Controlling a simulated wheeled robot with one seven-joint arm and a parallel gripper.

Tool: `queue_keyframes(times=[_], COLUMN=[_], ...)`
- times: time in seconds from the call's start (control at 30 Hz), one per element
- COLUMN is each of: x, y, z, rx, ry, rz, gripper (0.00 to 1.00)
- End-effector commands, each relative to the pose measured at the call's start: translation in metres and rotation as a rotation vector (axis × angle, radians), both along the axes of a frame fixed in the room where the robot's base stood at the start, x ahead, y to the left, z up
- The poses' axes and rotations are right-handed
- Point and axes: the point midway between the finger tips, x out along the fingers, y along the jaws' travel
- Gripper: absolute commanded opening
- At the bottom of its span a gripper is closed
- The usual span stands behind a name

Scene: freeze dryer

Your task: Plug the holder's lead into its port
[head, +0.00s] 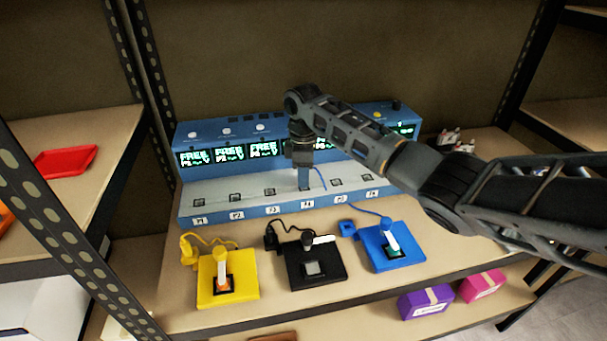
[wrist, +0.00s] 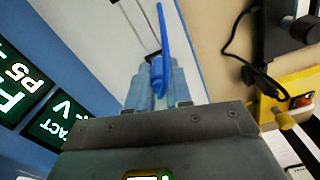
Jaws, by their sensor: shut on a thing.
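My gripper (head: 305,180) points down over the blue machine's front ledge, at the port marked P4. It also shows in the wrist view (wrist: 157,95), shut on a blue plug (wrist: 157,72) with a blue lead (wrist: 165,25) running from it. A thin blue lead also shows beside the gripper in the head view. The fingers hide the P4 opening; I cannot tell whether the plug is seated in it. The blue holder (head: 375,254) stands on the shelf at the right, with a pale upright piece on it.
A yellow holder (head: 244,291) and a black holder (head: 300,279) stand on the shelf (head: 180,310), each with its own lead. The machine's screens (head: 193,157) stand behind the ledge. Rack posts flank the shelf.

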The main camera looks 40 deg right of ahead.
Motion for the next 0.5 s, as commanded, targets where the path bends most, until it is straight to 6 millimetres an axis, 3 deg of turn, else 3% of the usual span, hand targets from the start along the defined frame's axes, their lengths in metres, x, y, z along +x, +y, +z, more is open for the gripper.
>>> queue_keyframes(times=[0.43, 0.47, 0.5], x=[-0.0002, -0.0002, -0.0003], y=[0.0004, 0.0004, 0.0003], z=[-0.0059, -0.0059, -0.0059], rx=[0.001, 0.001, 0.001], ry=[0.001, 0.001, 0.001], rz=[0.000, 0.000, 0.000], gripper=[0.00, 0.23, 0.26])
